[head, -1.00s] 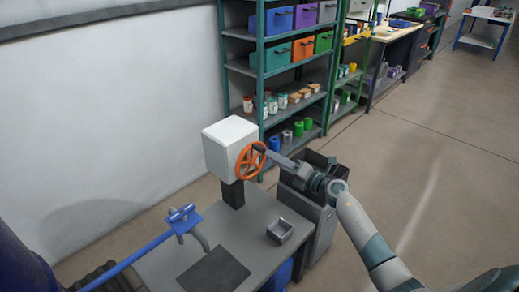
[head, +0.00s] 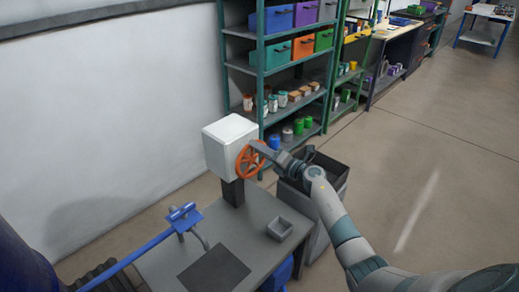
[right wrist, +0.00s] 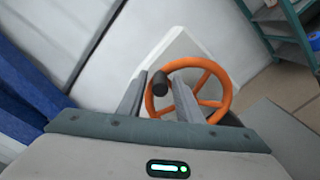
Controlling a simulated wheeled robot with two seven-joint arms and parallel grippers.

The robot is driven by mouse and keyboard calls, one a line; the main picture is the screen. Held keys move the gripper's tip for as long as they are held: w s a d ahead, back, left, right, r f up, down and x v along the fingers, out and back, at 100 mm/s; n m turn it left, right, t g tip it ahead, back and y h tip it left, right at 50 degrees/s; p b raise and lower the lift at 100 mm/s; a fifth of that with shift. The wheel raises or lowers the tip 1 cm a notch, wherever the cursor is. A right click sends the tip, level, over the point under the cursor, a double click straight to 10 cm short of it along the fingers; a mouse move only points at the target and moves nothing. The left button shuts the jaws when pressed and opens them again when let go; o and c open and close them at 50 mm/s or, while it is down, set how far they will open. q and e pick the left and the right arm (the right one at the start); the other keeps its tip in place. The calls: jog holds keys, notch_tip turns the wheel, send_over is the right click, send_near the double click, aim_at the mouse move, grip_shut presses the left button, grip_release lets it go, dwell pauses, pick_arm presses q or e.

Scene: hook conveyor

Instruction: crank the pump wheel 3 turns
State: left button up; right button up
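The orange pump wheel (head: 249,160) is mounted on the side of a white box (head: 229,143) on a dark post. My right gripper (head: 257,147) is at the wheel's upper rim in the head view. In the right wrist view the wheel (right wrist: 223,93) lies just beyond my right gripper's fingers (right wrist: 159,80). Its dark crank knob (right wrist: 160,83) shows between the two spread fingertips, with small gaps on both sides. I cannot tell how deep the knob sits between them. My left gripper is out of view.
The post stands on a grey table (head: 258,212) with a small open grey tray (head: 280,229) and a dark mat (head: 214,272). A blue bar with a clamp (head: 183,212) is at the left. A dark bin (head: 328,172) stands beneath my right arm. Shelves (head: 281,65) stand behind.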

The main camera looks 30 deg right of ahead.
jog(key=shift+r, duration=0.1)
grip_shut()
jog(key=shift+s, duration=0.1)
